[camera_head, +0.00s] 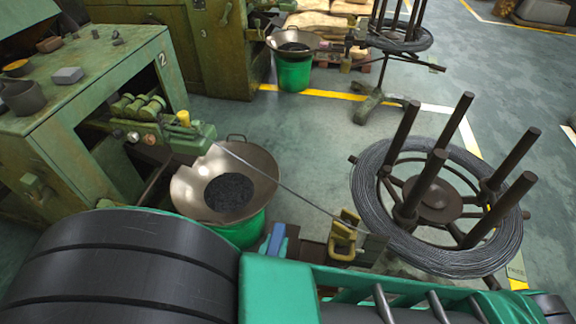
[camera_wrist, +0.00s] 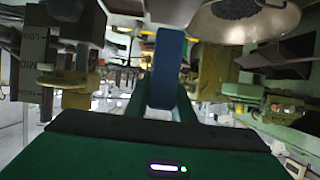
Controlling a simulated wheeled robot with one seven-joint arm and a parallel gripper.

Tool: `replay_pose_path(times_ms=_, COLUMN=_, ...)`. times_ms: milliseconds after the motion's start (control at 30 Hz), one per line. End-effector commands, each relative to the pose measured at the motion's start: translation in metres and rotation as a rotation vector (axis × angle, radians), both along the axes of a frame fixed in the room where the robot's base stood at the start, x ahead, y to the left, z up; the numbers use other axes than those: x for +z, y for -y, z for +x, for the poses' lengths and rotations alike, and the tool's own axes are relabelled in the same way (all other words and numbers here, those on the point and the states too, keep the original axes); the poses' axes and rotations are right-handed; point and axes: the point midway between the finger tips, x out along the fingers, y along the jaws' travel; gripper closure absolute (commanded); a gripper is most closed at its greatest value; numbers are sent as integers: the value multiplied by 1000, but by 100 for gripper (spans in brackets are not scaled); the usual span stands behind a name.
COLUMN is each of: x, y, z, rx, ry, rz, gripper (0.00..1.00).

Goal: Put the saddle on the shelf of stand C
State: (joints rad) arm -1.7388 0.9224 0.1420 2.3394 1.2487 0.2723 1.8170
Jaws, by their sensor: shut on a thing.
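My gripper (camera_wrist: 165,105) is shut on a narrow, upright blue piece (camera_wrist: 166,65), held between its green fingers. The blue piece also shows in the head view (camera_head: 276,240), just right of the wire pan. I cannot tell whether it is the saddle or part of it. A yellow bracket (camera_head: 344,240) stands right of it, apart, at a plate beside the wire reel. Yellow parts on a post with dark level-marked plates show at the left of the wrist view (camera_wrist: 68,80). No letter C is readable, so stand C cannot be told for sure.
A wire (camera_head: 285,188) runs from green machine 2 (camera_head: 110,70) towards the reel (camera_head: 440,205), above the floor. A metal pan (camera_head: 190,190) on a green bucket stands beside the blue piece. Open floor (camera_head: 320,130) lies behind. Machine 3 (camera_head: 215,45) stands farther back.

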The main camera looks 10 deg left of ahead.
Motion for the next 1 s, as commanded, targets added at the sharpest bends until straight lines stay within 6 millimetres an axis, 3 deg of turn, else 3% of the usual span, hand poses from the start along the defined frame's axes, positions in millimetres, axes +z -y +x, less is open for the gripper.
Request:
replay_pose_path(times_ms=300, x=-38, y=0, z=64, rx=-3, ry=3, rz=-1, gripper=100)
replay_pose_path(times_ms=500, x=-53, y=-1, z=89, rx=0, ry=1, rz=0, gripper=100)
replay_pose_path(times_ms=733, x=-63, y=-2, z=95, rx=2, ry=2, rz=0, gripper=100)
replay_pose_path(times_ms=1000, x=-95, y=-1, z=95, rx=2, ry=3, rz=-2, gripper=100)
